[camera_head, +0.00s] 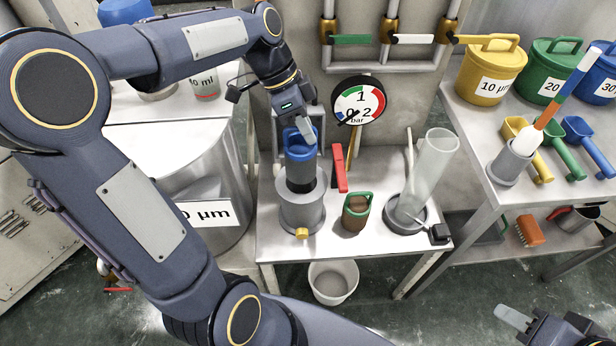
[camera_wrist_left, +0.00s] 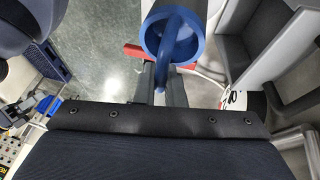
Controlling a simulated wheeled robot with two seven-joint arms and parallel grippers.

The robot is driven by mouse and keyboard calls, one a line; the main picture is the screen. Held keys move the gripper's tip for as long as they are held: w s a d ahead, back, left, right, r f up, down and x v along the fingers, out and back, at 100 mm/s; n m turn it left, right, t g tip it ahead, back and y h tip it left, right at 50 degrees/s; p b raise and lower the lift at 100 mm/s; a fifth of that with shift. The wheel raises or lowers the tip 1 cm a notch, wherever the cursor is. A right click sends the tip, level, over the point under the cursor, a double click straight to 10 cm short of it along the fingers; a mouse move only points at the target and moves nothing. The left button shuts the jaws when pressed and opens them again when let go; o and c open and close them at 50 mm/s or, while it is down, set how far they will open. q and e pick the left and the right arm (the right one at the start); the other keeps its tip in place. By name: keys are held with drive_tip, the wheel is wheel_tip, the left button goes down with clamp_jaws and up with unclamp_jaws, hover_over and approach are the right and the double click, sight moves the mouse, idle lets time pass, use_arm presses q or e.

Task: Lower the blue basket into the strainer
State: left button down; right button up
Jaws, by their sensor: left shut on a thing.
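The blue basket (camera_head: 301,152) has a blue rim and bail handle over a dark body, and hangs upright. My left gripper (camera_head: 303,130) is shut on its handle from above. The left wrist view shows the basket's round blue rim (camera_wrist_left: 148,42) and the handle between the fingers (camera_wrist_left: 160,85). The strainer (camera_head: 302,215) is a grey cylinder with a yellow knob, directly below the basket. The basket's lower end overlaps the strainer's mouth; I cannot tell how far inside it is. My right gripper (camera_head: 513,318) is at the bottom right corner, partly cut off, away from the basket.
A pressure gauge (camera_head: 358,101) is behind. A white bucket (camera_head: 333,281) stands below the bench front.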

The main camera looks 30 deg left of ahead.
sight(307, 171)
use_arm(q)
wheel_tip(307, 171, down, 14)
drive_tip(key=shift+r+b, duration=0.25)
drive_tip(key=shift+b, duration=0.7)
drive_tip(key=shift+f, duration=0.15)
drive_tip(key=c, duration=1.5)
unclamp_jaws()
